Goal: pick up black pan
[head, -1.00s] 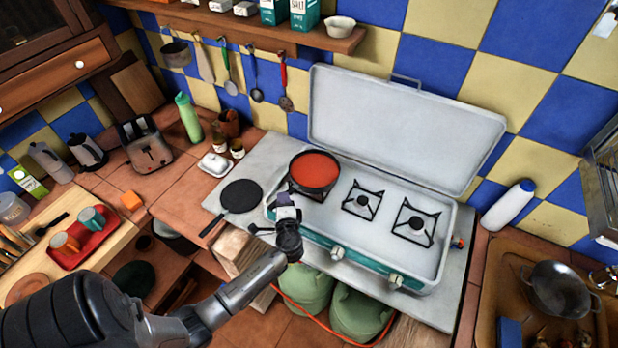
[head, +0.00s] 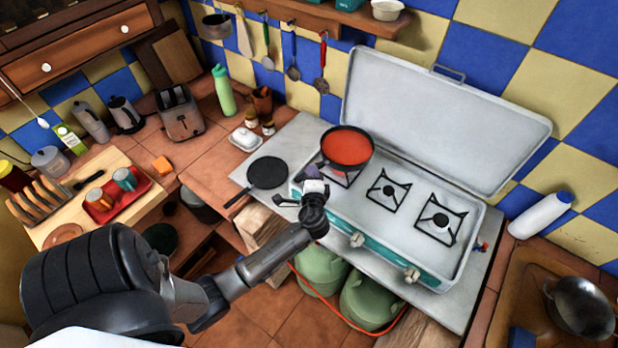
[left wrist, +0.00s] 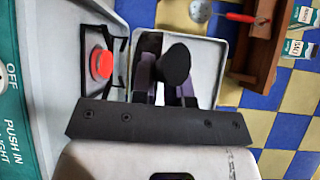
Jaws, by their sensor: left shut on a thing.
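A black pan (head: 347,147) with a red inside is held just above the left burner of the camp stove. My left gripper (head: 314,187) is at its near-left side, shut on its handle, which is mostly hidden in the head view. In the left wrist view a dark rounded piece (left wrist: 176,65), likely the handle's end, sits between my left fingers (left wrist: 165,90). A second, flat black pan (head: 267,173) lies on the counter left of the stove. My right gripper is not in view.
The stove (head: 445,262) has its lid (head: 450,120) standing open behind the pan. Two other burners on the right are empty. Utensils and a small pot (head: 217,25) hang on the wall. A white bottle (head: 541,214) lies at the right.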

